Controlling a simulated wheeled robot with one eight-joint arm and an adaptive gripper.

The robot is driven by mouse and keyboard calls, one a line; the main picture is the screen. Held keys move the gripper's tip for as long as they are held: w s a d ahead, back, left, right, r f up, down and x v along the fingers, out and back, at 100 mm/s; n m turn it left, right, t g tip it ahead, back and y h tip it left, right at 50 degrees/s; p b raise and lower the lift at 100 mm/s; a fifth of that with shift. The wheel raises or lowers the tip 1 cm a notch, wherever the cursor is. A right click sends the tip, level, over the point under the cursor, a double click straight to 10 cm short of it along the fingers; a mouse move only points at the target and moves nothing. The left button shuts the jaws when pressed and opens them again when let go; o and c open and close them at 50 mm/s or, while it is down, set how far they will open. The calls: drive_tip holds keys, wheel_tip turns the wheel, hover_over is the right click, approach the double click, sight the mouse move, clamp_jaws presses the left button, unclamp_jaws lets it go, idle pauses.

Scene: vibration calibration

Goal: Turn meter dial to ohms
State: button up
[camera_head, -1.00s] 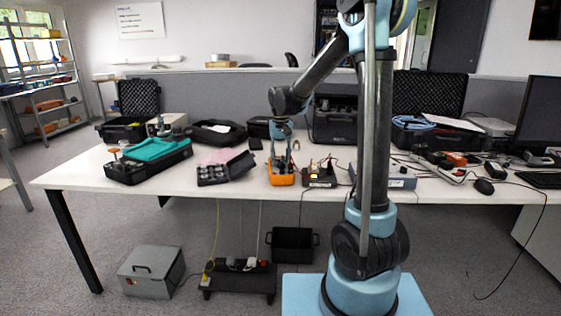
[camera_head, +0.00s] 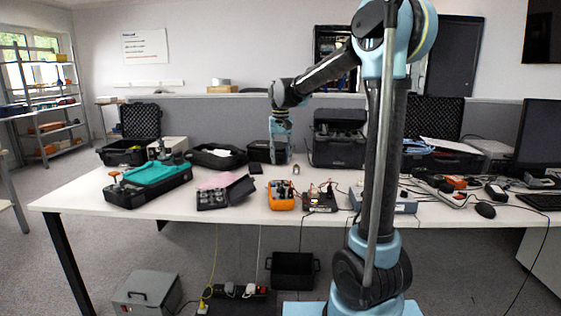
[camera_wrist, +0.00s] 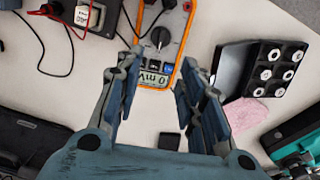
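The orange-edged meter (camera_head: 282,195) lies on the table in front of my arm. In the wrist view the meter (camera_wrist: 172,58) shows its round dark dial (camera_wrist: 159,38) with a pale pointer mark. I cannot read the dial's markings. My gripper (camera_head: 281,160) hangs above and behind the meter in the head view, apart from it. In the wrist view my gripper (camera_wrist: 158,75) has its two fingers spread with nothing between them, and the dial lies beyond the fingertips.
A small box with wires (camera_head: 320,198) stands close to the meter's right. A dark case with round pieces (camera_head: 225,193) and a pink cloth (camera_wrist: 245,113) lie to its left. Cables run across the table (camera_head: 240,214) at right. A small dark block (camera_wrist: 169,141) lies near the gripper.

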drive_tip(key=o, duration=0.3)
wheel_tip(320, 180, up, 5)
drive_tip(key=n, duration=1.8)
drive_tip(key=f, duration=1.7)
drive_tip(key=shift+s+a, duration=0.1)
drive_tip(key=shift+s, duration=0.3)
drive_tip(key=c, duration=1)
